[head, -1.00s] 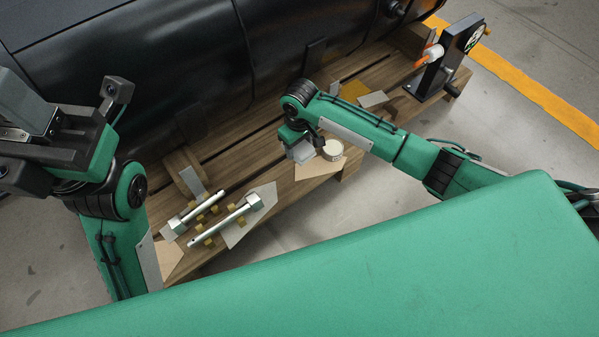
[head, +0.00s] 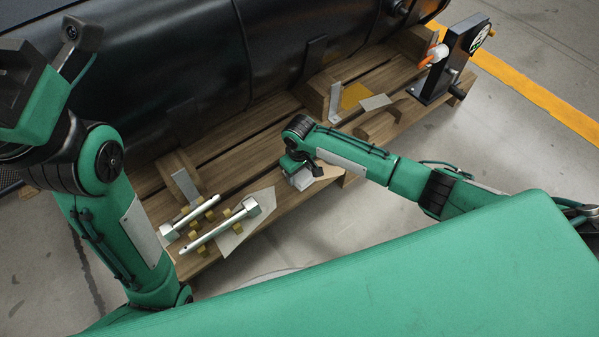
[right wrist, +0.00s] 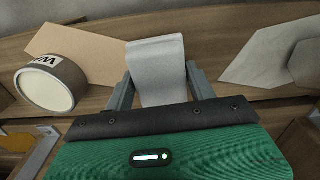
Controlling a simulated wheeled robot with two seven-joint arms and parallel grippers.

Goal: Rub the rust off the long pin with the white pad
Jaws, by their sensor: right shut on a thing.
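The long pin (head: 213,232) is a silver rod with a hex head at its upper right end. It lies on small yellow blocks on the pallet; I cannot make out rust at this size. A shorter pin (head: 196,214) lies beside it. My right gripper (head: 300,180) is to the right of both pins, apart from them. In the right wrist view it is shut on the white pad (right wrist: 158,72), which stands out between its fingers. My left gripper is partly in view at the upper left (head: 30,95), its fingers out of the picture.
In the wrist view a white round tin (right wrist: 50,83) stands by a tan sheet (right wrist: 90,55). A pale grey sheet (head: 232,241) lies under the long pin's head end. A large black tank (head: 130,90) lines the back; a black stand (head: 447,65) is at the far right.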

